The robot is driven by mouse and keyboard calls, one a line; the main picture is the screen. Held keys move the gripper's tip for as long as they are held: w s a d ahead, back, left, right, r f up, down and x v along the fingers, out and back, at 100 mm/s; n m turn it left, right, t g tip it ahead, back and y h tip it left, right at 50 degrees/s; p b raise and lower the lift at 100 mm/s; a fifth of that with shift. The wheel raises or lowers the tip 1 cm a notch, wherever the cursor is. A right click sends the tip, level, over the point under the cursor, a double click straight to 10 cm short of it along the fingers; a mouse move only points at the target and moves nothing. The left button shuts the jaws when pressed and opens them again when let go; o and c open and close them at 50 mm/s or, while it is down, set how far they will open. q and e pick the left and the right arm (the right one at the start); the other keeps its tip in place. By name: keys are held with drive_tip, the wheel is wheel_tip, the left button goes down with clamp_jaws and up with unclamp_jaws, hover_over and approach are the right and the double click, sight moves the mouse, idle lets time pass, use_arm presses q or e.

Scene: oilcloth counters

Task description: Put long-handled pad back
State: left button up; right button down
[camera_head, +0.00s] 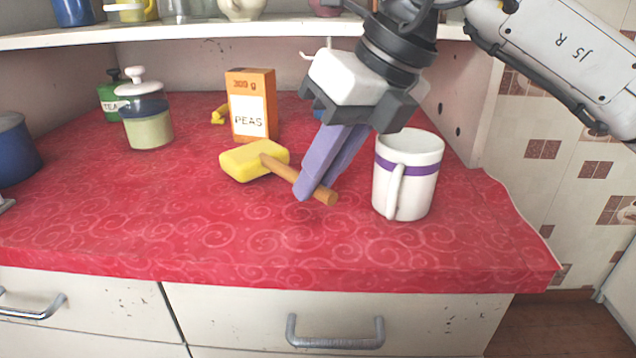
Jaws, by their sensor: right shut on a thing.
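The long-handled pad (241,162) has a yellow block head and a brown wooden handle. It is over the red counter, in front of the orange PEAS box. My right gripper (317,193) comes down from the upper right, and its purple fingers are shut on the handle near its free end. The handle's tip sticks out to the right of the fingers. I cannot tell whether the pad head touches the cloth. My left gripper is not in view.
A white mug with a purple band (411,180) stands close to the right of my fingers. The PEAS box (251,105) stands behind the pad. A lidded jar (146,118), a green tea tin (112,97) and a blue pot (15,150) stand left. The front-left counter (130,220) is clear.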

drive_tip(key=shift+f, duration=0.5)
drive_tip(key=c, duration=1.7)
unclamp_jaws()
drive_tip(key=shift+c, duration=0.2)
drive_tip(key=p+v, duration=0.2)
drive_tip(key=v, duration=1)
